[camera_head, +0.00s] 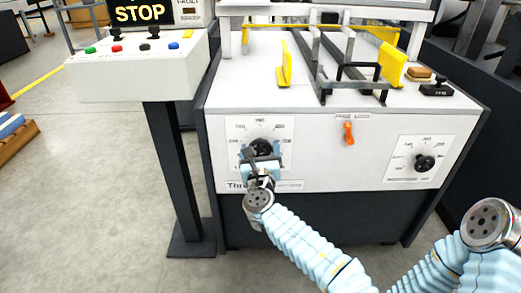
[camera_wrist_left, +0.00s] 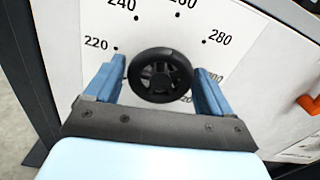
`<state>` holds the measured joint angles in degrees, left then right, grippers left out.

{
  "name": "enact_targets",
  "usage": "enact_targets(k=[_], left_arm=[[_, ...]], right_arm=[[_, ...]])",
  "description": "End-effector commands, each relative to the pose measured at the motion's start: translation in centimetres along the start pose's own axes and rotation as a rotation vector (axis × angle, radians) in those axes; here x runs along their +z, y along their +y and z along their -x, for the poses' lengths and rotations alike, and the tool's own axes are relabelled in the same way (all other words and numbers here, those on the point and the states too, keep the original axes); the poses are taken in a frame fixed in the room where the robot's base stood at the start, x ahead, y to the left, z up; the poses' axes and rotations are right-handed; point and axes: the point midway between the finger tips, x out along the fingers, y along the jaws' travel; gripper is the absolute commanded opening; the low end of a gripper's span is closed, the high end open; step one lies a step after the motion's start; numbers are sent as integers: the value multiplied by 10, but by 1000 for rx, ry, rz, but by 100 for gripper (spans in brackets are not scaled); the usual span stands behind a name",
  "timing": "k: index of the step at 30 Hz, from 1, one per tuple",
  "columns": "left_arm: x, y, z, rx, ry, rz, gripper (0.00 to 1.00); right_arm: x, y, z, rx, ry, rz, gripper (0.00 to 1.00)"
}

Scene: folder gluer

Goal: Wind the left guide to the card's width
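The left dial's black handwheel (camera_head: 262,147) is on the white front panel of the machine. In the left wrist view the handwheel (camera_wrist_left: 160,75) is in front of a scale (camera_wrist_left: 183,25) with 220, 240, 260 and 280 readable; its pointer cannot be made out. My left gripper (camera_head: 262,154) is at this wheel. The yellow left guide (camera_head: 285,65) stands upright on the machine's top. My right gripper is not in view.
An orange lock lever (camera_head: 348,133) is right of the dial, and a second black knob (camera_head: 425,163) is farther right. A yellow right guide (camera_head: 393,64) and dark rails (camera_head: 325,70) are on top. A button console (camera_head: 140,68) stands at left.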

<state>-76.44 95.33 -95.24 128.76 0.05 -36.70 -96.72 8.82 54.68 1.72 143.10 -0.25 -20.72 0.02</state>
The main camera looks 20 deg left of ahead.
Motion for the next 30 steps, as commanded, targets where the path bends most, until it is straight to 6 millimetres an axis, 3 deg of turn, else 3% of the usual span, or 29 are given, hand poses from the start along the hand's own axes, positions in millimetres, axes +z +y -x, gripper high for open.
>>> enact_targets(k=[1,7,8,20,30], left_arm=[[0,0,0,0,0,0,75],[0,0,0,0,0,0,44],[0,0,0,0,0,0,43],[-1,0,0,0,0,95,43],[-2,-1,0,-1,1,376,43]], right_arm=[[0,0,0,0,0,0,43],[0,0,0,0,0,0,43],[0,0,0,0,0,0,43],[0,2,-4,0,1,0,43],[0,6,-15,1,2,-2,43]])
